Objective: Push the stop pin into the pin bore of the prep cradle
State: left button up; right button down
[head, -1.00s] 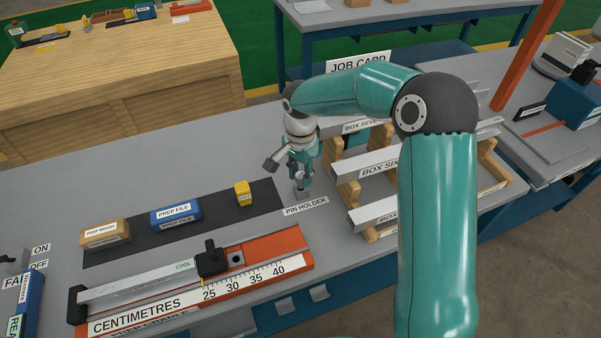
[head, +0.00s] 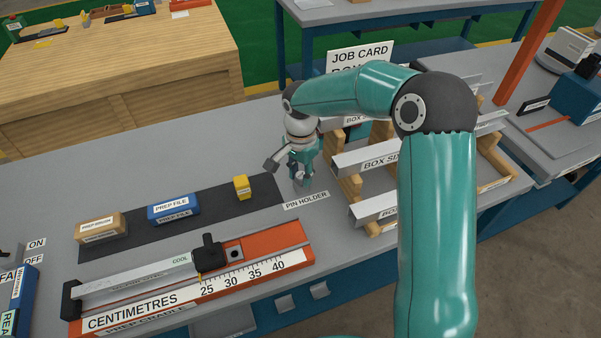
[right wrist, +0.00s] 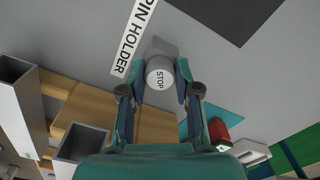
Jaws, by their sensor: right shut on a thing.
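The stop pin (right wrist: 160,75), with a round white head marked STOP, sits between the fingertips of my right gripper (right wrist: 160,88) in the right wrist view. The gripper is shut on it. In the head view my right gripper (head: 300,180) points down at the pin holder spot, beside the PIN HOLDER label (head: 306,200); the fingers mostly hide the pin and holder there. The prep cradle (head: 270,238) is orange, with a centimetre scale along its front. Its dark pin bore (head: 235,254) shows just right of the black clamp (head: 208,256). My left gripper is out of view.
A silver bar marked COOL (head: 135,276) lies in the cradle. A prep brush (head: 101,227), prep file (head: 173,208) and yellow block (head: 241,187) stand on a dark mat. A rack of boxes (head: 365,165) stands close right of the gripper.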

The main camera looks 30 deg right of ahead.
aim_at(301, 175)
jog(key=shift+f, duration=0.2)
jog(key=c, duration=0.7)
grip_release()
jog(key=shift+c, duration=0.2)
jog(key=shift+r, duration=0.15)
notch_tip(301, 175, up, 12)
jog(key=shift+f, duration=0.2)
